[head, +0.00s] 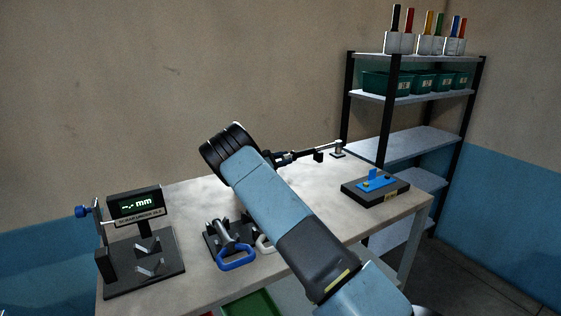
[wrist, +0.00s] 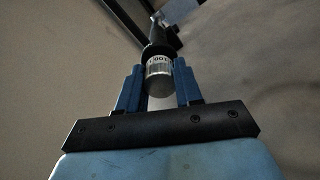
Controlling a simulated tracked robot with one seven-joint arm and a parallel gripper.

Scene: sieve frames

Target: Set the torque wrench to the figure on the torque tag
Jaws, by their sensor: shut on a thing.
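In the wrist view, my gripper (wrist: 158,66) has its two blue fingers shut on the ringed end of the torque wrench (wrist: 158,76). This end is a silver cylinder with a pale band of dark figures, too small to read surely. The wrench's dark shaft runs on beyond the fingers. In the head view, the wrench (head: 312,152) lies level above the back of the bench, its far end at a small post stand (head: 338,150). My arm hides most of my gripper there. I cannot make out a torque tag.
On the bench (head: 190,200) stand a gauge with a display (head: 140,204) at the left, a blue-handled tool (head: 237,258) on a dark stand, and a black block with a blue piece (head: 375,180) at the right. A shelf rack (head: 418,140) stands behind on the right.

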